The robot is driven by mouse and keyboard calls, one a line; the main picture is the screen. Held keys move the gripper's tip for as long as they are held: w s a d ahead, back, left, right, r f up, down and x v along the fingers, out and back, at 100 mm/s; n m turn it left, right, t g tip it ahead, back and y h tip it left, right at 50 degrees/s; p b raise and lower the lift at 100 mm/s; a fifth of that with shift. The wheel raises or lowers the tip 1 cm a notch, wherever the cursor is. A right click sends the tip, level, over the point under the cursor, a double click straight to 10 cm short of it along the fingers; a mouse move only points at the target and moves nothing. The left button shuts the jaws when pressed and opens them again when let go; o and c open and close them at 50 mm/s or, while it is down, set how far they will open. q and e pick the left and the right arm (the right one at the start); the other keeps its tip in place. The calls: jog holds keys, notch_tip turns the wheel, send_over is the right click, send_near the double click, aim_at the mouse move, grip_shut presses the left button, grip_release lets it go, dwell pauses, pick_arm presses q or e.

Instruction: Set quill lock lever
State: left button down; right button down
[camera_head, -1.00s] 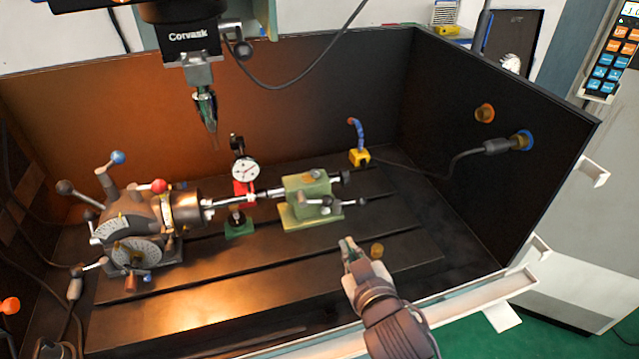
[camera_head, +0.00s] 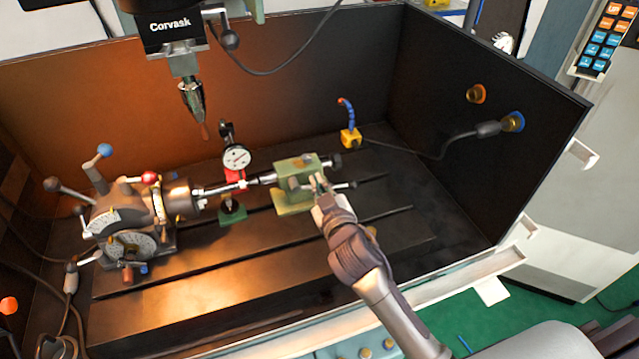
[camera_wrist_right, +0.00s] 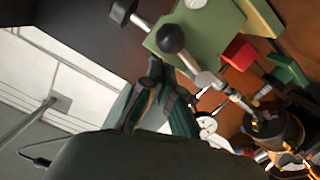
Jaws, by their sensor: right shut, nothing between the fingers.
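The green tailstock (camera_head: 295,200) stands on the slotted table in the head view, its quill pointing left toward the chuck. A metal lever with a dark ball end (camera_head: 350,185) sticks out on its right side; I cannot tell for certain whether this is the quill lock lever. My right gripper (camera_head: 318,183) is shut and empty, at the tailstock's near side and partly covering it. In the wrist view, the shut fingers (camera_wrist_right: 160,90) are close to a dark ball knob (camera_wrist_right: 170,38) on a metal lever in front of the green body (camera_wrist_right: 205,30). Contact is unclear. My left gripper is out of view.
The indexing head (camera_head: 130,225) with its chuck and levers stands at the left. A dial gauge (camera_head: 237,158) stands behind the quill. The spindle (camera_head: 190,95) hangs above. A yellow block with a blue hose (camera_head: 350,138) is behind right. The front table is clear.

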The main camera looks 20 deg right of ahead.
jog(key=shift+d+f, duration=0.1)
jog(key=shift+f, duration=0.25)
jog(key=shift+w, duration=0.1)
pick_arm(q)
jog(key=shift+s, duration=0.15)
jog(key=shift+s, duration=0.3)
pick_arm(e)
jog(key=shift+f, duration=0.1)
